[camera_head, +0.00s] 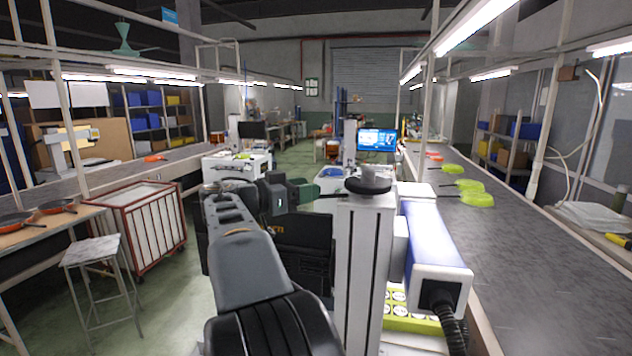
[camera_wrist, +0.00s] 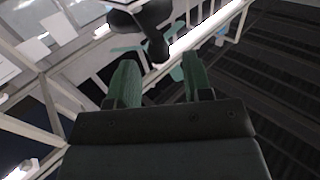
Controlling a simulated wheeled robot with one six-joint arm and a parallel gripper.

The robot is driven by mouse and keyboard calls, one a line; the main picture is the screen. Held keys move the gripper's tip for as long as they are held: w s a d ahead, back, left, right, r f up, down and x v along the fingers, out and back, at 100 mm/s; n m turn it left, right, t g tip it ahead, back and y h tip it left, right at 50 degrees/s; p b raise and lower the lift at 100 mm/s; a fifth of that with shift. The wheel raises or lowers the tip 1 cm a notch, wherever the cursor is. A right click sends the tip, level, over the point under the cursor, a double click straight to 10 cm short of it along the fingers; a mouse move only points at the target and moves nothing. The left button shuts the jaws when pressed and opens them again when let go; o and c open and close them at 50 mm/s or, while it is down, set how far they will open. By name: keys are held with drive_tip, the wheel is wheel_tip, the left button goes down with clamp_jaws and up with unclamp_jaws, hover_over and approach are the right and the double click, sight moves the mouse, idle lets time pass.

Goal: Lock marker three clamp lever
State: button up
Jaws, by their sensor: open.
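A marking machine stands close in front of me in the head view, with a grey column (camera_head: 358,245), a dark handwheel (camera_head: 368,186) on top and a blue and white marking head (camera_head: 437,245) at its right. My gripper (camera_head: 308,190) is beside the column top, left of the handwheel. In the wrist view its two green fingers (camera_wrist: 160,80) stand apart with nothing between them. A dark, lever-like part (camera_wrist: 152,28) shows just beyond the fingertips, apart from them. I cannot tell for sure whether it is the clamp lever. No marker number is readable.
A grey conveyor (camera_head: 540,270) runs along the right with several green pans (camera_head: 477,198). A red-framed cart (camera_head: 140,228) and a stool (camera_head: 92,250) stand at the left. A bench (camera_head: 45,235) holds orange pans. Green floor is open between the lines.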

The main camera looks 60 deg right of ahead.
drive_tip(key=shift+p+x, duration=0.35)
drive_tip(key=shift+x, duration=1.25)
clamp_jaws()
